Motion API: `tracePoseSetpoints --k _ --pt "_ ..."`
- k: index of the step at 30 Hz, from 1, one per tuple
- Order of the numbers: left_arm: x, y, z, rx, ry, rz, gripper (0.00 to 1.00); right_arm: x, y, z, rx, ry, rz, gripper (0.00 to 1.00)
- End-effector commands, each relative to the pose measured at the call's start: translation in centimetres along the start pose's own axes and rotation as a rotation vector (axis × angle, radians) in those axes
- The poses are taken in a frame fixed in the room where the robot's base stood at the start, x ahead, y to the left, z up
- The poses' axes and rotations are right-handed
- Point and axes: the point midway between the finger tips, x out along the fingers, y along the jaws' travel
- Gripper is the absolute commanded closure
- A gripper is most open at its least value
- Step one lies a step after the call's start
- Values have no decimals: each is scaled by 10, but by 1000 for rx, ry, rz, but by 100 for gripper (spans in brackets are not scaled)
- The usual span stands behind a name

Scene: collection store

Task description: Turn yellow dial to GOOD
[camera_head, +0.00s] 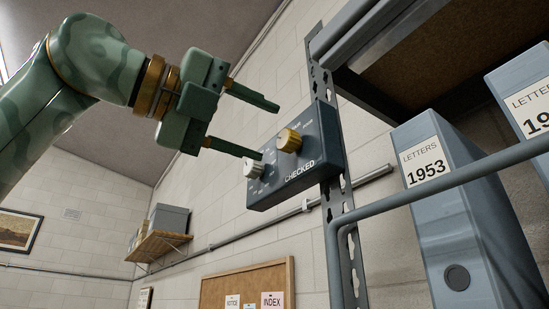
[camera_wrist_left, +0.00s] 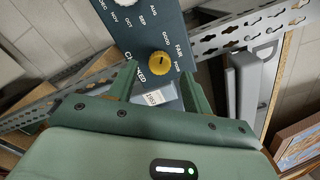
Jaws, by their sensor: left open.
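The yellow dial (camera_head: 289,140) sits on a dark blue-grey panel (camera_head: 325,150) marked CHECKED, fixed to an upright metal post. In the left wrist view the yellow dial (camera_wrist_left: 157,66) has the words GOOD, FAIR and POOR around its upper and right side. A dark mark shows on its face; I cannot tell surely which word it points to. My left gripper (camera_head: 265,131) is open in front of the panel, its fingers pointing toward it. In the wrist view its fingers (camera_wrist_left: 159,73) lie either side of the dial, with no clear contact. My right gripper is not in view.
A white dial (camera_head: 253,168) with month labels sits beside the yellow one on the panel. A blue-grey rail (camera_head: 440,180) crosses in front of the binders marked LETTERS (camera_head: 440,215) at right. The perforated post (camera_head: 341,240) runs behind the panel. Space left of the panel is open.

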Motion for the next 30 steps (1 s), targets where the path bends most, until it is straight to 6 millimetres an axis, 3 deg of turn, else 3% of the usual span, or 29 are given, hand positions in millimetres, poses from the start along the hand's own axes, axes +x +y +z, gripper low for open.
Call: tracePoseSetpoints --k 6,13,18,30 --pt "-63 2 -1 0 -6 -2 50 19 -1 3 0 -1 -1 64" --pt "-108 1 0 -1 -3 -1 50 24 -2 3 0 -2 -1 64" --pt "-120 1 0 -1 -2 -1 50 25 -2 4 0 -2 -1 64" --pt "-121 0 0 -1 -1 -1 50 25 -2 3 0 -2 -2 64"
